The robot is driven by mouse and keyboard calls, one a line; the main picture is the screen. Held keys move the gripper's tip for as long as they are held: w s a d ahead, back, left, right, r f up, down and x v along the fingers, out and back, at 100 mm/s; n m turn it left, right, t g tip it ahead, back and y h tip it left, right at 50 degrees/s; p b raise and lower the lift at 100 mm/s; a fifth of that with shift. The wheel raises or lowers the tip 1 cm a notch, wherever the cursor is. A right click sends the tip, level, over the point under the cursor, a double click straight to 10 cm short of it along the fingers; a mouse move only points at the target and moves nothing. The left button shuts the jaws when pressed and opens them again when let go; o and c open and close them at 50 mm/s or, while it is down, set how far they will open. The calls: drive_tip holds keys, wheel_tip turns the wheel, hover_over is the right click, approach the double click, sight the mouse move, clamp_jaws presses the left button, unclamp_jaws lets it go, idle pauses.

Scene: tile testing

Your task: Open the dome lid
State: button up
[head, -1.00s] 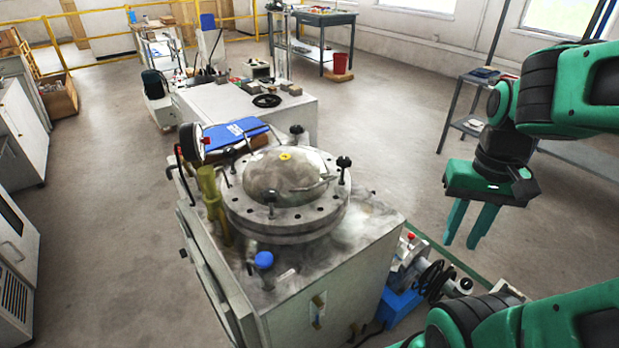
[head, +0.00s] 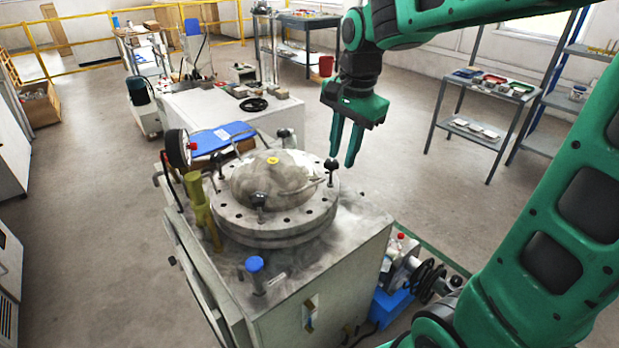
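The dome lid (head: 250,183) is a grey metal dome with a yellow spot on top. It sits closed on a round bolted flange (head: 275,225) on top of a grey cabinet. A thin bar handle (head: 312,184) shows on its right side. Black knobs stand around the flange: one at the right (head: 331,165), one in front (head: 258,198), one behind (head: 285,134). My green gripper (head: 342,161) points down with its two fingers apart and nothing between them. In the picture its tips overlap the area just above the right knob; contact cannot be told.
A pressure gauge (head: 177,149) and a yellow-green post (head: 200,212) stand left of the dome. A blue-capped valve (head: 255,264) is at the cabinet's front. A blue binder (head: 222,138) lies behind. A pump with a blue base (head: 389,306) is at the right.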

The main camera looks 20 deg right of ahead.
drive_tip(key=m, duration=0.1)
hover_over(312, 185)
drive_tip(key=s, duration=0.2)
drive_tip(key=f, duration=0.3)
drive_tip(key=w+f, duration=0.1)
drive_tip(key=f, duration=0.6)
drive_tip(key=shift+w, duration=0.4)
drive_tip(key=shift+c, duration=0.2)
clamp_jaws()
drive_tip(key=shift+w+r, duration=0.1)
drive_tip(key=shift+r, duration=0.05)
